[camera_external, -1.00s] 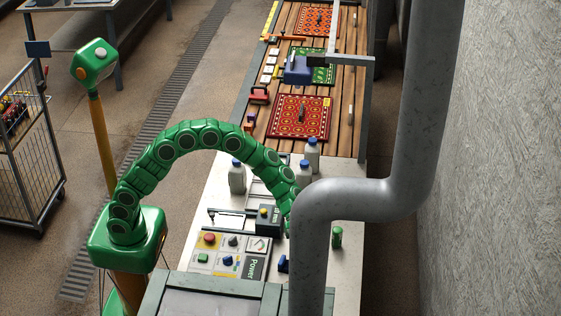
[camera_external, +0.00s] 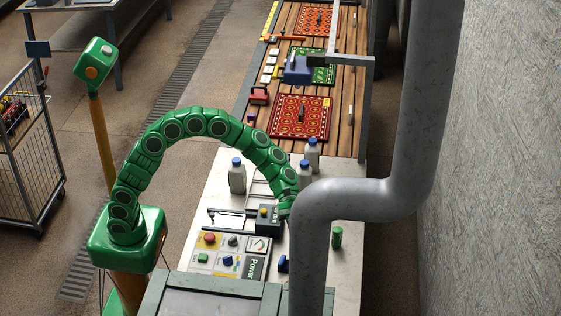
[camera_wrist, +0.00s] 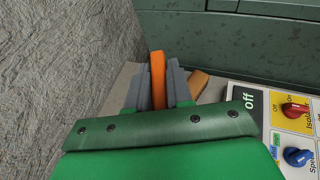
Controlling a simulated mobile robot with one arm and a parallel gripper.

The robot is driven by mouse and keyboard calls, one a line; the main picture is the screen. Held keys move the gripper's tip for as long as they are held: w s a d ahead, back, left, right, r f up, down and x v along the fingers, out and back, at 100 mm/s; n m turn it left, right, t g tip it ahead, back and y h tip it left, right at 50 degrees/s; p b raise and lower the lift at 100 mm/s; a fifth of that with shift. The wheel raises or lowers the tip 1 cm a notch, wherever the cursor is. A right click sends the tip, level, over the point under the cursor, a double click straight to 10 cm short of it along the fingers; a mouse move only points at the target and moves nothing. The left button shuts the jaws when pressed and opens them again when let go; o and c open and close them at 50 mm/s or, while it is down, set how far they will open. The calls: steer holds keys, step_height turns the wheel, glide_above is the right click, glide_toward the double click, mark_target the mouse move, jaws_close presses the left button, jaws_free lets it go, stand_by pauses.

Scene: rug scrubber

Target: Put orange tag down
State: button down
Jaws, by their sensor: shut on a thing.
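The orange tag (camera_wrist: 157,78) stands upright between the grey fingers of my gripper (camera_wrist: 158,88) in the wrist view. The fingers are shut on it, one on each side. The tag is above the pale bench top, and I cannot tell whether it touches it. In the external view my green arm arches over the bench, and its end is hidden behind the grey pipe. The tag does not show there.
A brown piece (camera_wrist: 198,82) lies just right of the fingers. The grey pipe (camera_external: 340,200) blocks part of the bench. Bottles (camera_external: 237,178) stand further back.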

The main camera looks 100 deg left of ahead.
step_height(320, 180, up, 4)
steer(key=w+a+r+n+t+y, duration=0.1)
steer(key=w+a+n+t+y, duration=0.7)
steer(key=w+a+n+y, duration=0.65)
steer(key=s+a+n+g+y, duration=0.45)
steer(key=s+a+n, duration=0.2)
steer(key=a, duration=0.35)
steer(key=s+a+n+g+y, duration=0.3)
steer(key=s+a+n+y, duration=0.3)
steer(key=a, duration=0.3)
step_height(320, 180, down, 12)
steer(key=s, duration=0.2)
steer(key=shift+g, duration=0.35)
steer(key=shift+w+a+f, duration=0.75)
steer(key=shift+w+f, duration=0.85)
steer(key=shift+w, duration=0.7)
steer(key=shift+w+a+f, duration=0.7)
steer(key=shift+w+f, duration=0.95)
steer(key=shift+w, duration=0.65)
steer(key=shift+w+a+f, duration=0.75)
steer(key=shift+w+f, duration=0.85)
steer(key=shift+w, duration=0.7)
steer(key=shift+f, duration=1.55)
